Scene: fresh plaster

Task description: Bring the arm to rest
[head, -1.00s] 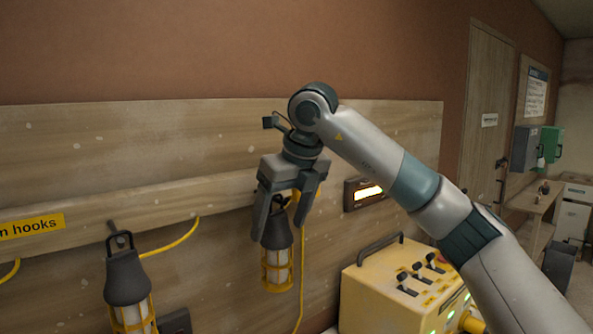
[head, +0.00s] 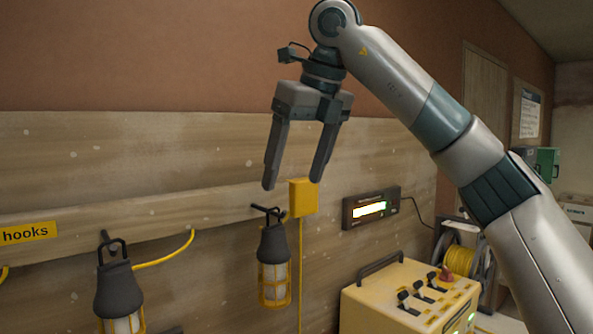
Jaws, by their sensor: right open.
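My right gripper (head: 294,186) is in the upper middle of the head view, pointing down with its two fingers apart and nothing between them. It is in front of the wooden board and above a yellow and black work lamp (head: 274,270). That lamp hangs from a dark hook (head: 267,212) on the rail, apart from the fingers. My right arm (head: 440,115) comes in from the lower right and bends at the top of the view. My left gripper does not show.
A yellow box (head: 303,198), a lit display (head: 370,208), a yellow control case (head: 395,300) and a cable reel (head: 462,262) are to the right. The upper left is clear.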

